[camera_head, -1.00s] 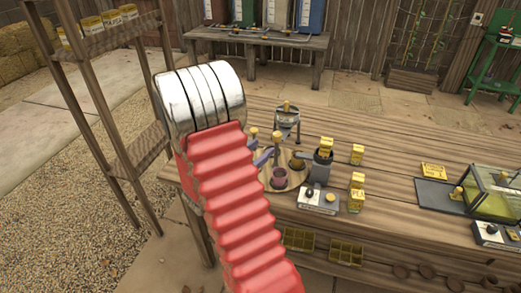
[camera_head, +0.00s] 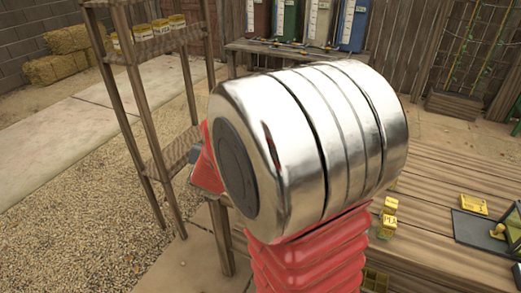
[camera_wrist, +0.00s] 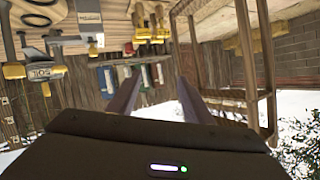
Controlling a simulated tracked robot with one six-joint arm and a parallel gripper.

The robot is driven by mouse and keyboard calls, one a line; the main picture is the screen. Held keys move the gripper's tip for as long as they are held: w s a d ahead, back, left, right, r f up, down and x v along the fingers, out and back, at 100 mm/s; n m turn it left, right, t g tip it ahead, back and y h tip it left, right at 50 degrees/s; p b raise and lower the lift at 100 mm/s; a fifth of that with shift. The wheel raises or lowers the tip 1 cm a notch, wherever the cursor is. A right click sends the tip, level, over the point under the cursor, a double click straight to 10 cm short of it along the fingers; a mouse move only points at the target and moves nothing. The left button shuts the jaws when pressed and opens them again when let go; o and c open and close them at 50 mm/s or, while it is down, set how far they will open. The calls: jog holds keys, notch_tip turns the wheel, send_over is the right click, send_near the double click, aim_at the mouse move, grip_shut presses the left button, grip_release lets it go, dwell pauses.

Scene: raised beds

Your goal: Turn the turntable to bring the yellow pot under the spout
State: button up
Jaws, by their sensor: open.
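The turntable and the yellow pot do not show in either view now. In the head view my red and chrome arm covers the part of the workbench (camera_head: 440,190) where the turntable stood. In the wrist view my gripper (camera_wrist: 159,84) shows two dark fingers spread apart, with nothing between them. The spout is hidden too.
A tall wooden shelf rack (camera_head: 128,80) with yellow packets stands left of the bench. A glass-sided box (camera_head: 513,222) is at the right edge. Gravel (camera_head: 90,200) is open at left.

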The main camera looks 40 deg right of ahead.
jog(key=s+a+r+n+y, duration=0.3)
jog(key=a+n+y, duration=0.1)
jog(key=a, duration=0.6)
jog(key=s+a+r+n+y, duration=0.2)
jog(key=s+a+n+y, duration=0.15)
jog(key=a, duration=0.55)
jog(key=s+a+n+g, duration=0.2)
jog(key=s, duration=0.7)
jog(key=s+a+n+g+y, duration=0.1)
jog(key=s+a+n+g, duration=0.1)
jog(key=s, duration=0.8)
jog(key=shift+a+f+g, duration=0.2)
jog(key=shift+f+g, duration=0.15)
jog(key=shift+g, duration=0.25)
jog(key=shift+s, duration=0.1)
